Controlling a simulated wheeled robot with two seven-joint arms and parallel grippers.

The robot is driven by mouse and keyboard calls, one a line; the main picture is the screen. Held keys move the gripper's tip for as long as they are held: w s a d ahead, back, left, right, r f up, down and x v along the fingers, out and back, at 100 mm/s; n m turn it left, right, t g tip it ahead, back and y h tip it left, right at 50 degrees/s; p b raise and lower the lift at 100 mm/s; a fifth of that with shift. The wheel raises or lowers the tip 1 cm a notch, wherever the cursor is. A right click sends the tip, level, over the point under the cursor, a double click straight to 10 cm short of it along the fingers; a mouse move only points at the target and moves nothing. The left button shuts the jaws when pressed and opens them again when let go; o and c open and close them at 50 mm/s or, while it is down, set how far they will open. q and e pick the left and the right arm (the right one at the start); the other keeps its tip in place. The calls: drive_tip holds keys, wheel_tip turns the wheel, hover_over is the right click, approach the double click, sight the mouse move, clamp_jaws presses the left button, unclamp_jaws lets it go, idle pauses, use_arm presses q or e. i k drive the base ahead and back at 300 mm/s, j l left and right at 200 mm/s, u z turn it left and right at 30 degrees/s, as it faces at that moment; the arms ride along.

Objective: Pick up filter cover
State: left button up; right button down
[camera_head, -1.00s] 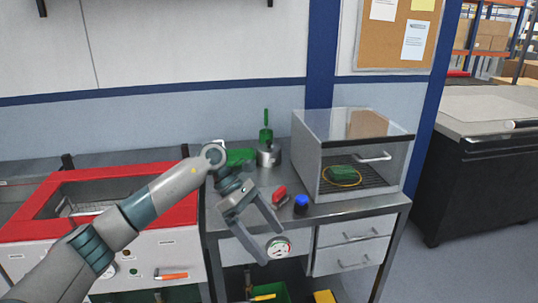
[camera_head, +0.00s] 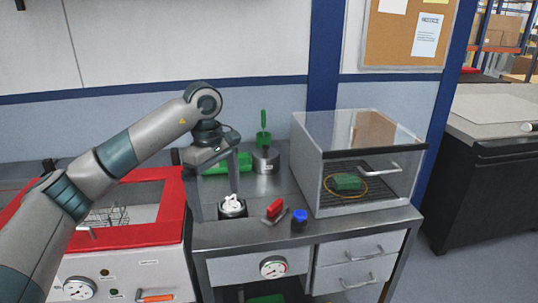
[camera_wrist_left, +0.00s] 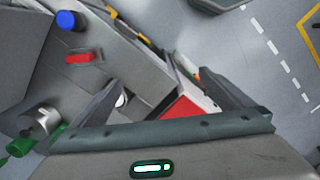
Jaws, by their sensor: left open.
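I cannot tell for sure which part is the filter cover. A small white part (camera_head: 232,204) in a dark round seat stands on the steel bench, and a piece of white also shows beside a finger in the left wrist view (camera_wrist_left: 121,100). A green cylinder (camera_head: 216,168) lies behind my gripper, partly hidden. A green block (camera_head: 347,183) sits inside the clear-sided case. My left gripper (camera_head: 215,202) is open and empty, its fingers pointing down above the bench near the white part. My right gripper is not in view.
A red part (camera_head: 274,208) and a blue-capped part (camera_head: 299,217) stand near the bench's front. A metal cup (camera_head: 266,160) with a green tool stands behind. The clear-sided case (camera_head: 324,185) bounds the right; a red-framed machine (camera_head: 172,215) stands left.

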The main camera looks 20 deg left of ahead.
sight(265, 159)
drive_tip(key=i, duration=1.6)
